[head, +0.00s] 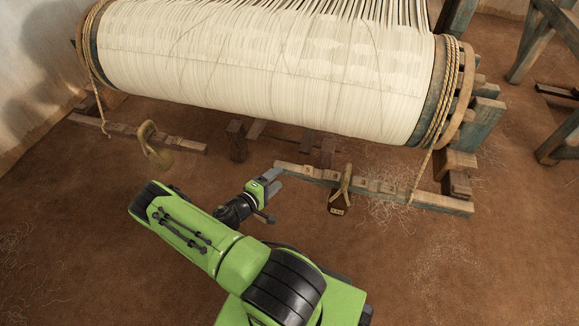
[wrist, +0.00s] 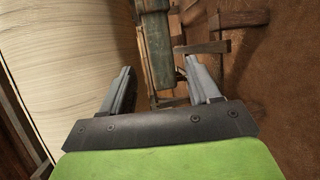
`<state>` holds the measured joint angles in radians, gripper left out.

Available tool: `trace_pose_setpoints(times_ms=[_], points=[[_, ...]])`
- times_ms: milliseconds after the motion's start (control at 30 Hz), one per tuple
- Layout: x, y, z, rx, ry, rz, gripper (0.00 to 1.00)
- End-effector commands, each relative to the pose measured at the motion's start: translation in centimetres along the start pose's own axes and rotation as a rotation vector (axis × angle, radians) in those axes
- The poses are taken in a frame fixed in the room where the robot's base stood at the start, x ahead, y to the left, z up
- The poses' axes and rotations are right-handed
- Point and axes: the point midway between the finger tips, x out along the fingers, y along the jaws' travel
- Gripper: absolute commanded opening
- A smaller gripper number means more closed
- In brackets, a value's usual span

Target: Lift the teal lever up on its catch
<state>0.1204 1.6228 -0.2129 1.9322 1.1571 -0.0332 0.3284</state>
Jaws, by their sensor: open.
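My gripper (head: 272,178) is low in front of the big warp roll, near the left end of a notched timber on the floor. In the wrist view its two fingers (wrist: 158,70) are apart with nothing between them. A worn teal bar (wrist: 157,50) shows beyond the fingertips, apart from them; it may be the teal lever, but I cannot be sure. In the head view I cannot pick out the lever or its catch for certain; teal-painted timber (head: 487,120) stands at the roll's right end.
The warp roll (head: 265,70) fills the space above and beyond my gripper. A rope-hung weight (head: 337,208) stands by the notched timber (head: 400,193). Another weight (head: 158,157) hangs at the left. Bare earth floor (head: 80,230) lies open at the left and front.

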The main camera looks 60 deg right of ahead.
Motion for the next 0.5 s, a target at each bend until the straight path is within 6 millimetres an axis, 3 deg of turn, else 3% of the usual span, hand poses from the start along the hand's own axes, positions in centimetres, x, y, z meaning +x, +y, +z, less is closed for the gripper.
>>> trace_pose_setpoints(times_ms=[100,300,500], points=[[3.2,-0.3,0.1,0.004,-0.005,0.001,0.61],[7.5,-0.3,0.0,0.004,-0.002,-0.001,0.61],[9.0,-0.1,0.0,0.001,0.001,0.000,0.61]])
